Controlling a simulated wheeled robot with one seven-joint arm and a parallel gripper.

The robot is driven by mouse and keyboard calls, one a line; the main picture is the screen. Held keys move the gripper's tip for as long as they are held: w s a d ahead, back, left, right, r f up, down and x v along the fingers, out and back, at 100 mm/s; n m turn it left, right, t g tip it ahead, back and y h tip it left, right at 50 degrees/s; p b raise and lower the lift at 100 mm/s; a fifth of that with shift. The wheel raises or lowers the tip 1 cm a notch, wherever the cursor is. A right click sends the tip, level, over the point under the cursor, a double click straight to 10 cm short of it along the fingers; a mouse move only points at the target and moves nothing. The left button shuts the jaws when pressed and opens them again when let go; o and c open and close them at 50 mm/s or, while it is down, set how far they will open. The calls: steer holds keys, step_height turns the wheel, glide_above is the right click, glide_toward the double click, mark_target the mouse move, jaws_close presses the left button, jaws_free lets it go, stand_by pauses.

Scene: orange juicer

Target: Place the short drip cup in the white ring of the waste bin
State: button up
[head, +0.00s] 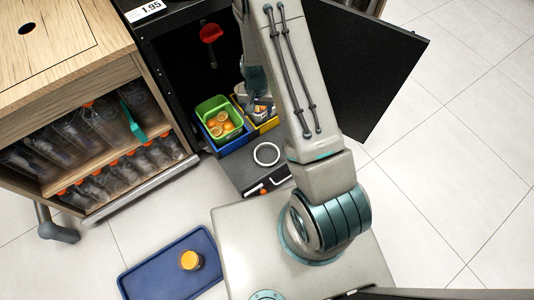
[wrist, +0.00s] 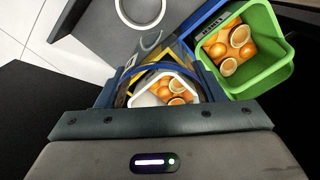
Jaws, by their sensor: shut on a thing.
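The white ring (head: 266,145) lies on a dark grey top, which I take for the waste bin (head: 233,170), in front of the open black cabinet. It also shows at the top of the wrist view (wrist: 121,15). Nothing is in the ring. My gripper (wrist: 157,88) is over the yellow crate (head: 268,125), behind the ring. Between its fingers is a see-through cup with a curved rim (wrist: 160,65), which appears to be the drip cup. A clear handle-like loop (wrist: 150,42) shows beside it. The cup's lower part is unclear against a white-rimmed container of orange halves.
A green bin (head: 211,106) with orange halves sits in a blue crate (head: 236,144) beside the gripper. The open black door (head: 370,70) stands right. A shelf of bottles (head: 100,125) is left.

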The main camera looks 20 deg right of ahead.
steer(key=shift+s+d+f+m+b, duration=0.4)
steer(key=shift+s+f, duration=0.6)
steer(key=shift+f, duration=2)
steer(key=shift+s+d+f+m+b, duration=0.15)
steer(key=shift+s+f+m, duration=0.65)
steer(key=shift+f, duration=2.25)
steer(key=shift+s+d+f+m+b, duration=0.3)
steer(key=shift+s+f, duration=0.9)
steer(key=shift+f, duration=1.8)
steer(key=shift+f, duration=0.2)
steer(key=o, duration=1)
steer(key=shift+r, duration=0.1)
